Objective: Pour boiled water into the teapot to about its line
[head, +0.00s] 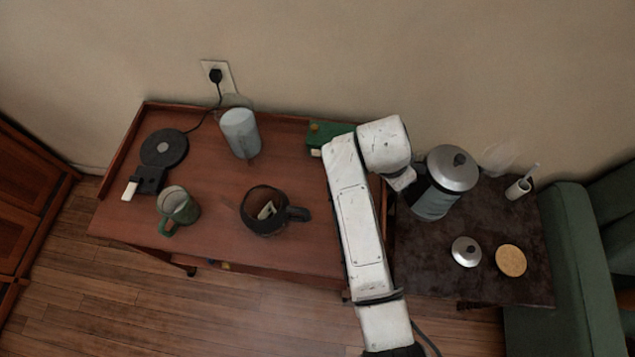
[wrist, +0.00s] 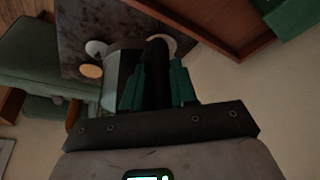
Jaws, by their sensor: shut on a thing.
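The kettle (head: 435,203), with a silver lid and black knob, is at the left part of the dark side table. I cannot tell whether it stands on the table or is just above it. My gripper (wrist: 158,88) has green fingers shut on the kettle's black handle (wrist: 157,55); the kettle body (wrist: 112,82) shows beside them. In the head view the fingers are hidden by my arm. The teapot (head: 262,222) is dark glass with a black handle on its right. It stands open on the wooden table with something pale inside. Its line cannot be made out.
The dark side table (head: 425,255) holds a silver lid (head: 466,252), a cork disc (head: 511,261) and a white cup (head: 518,188).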

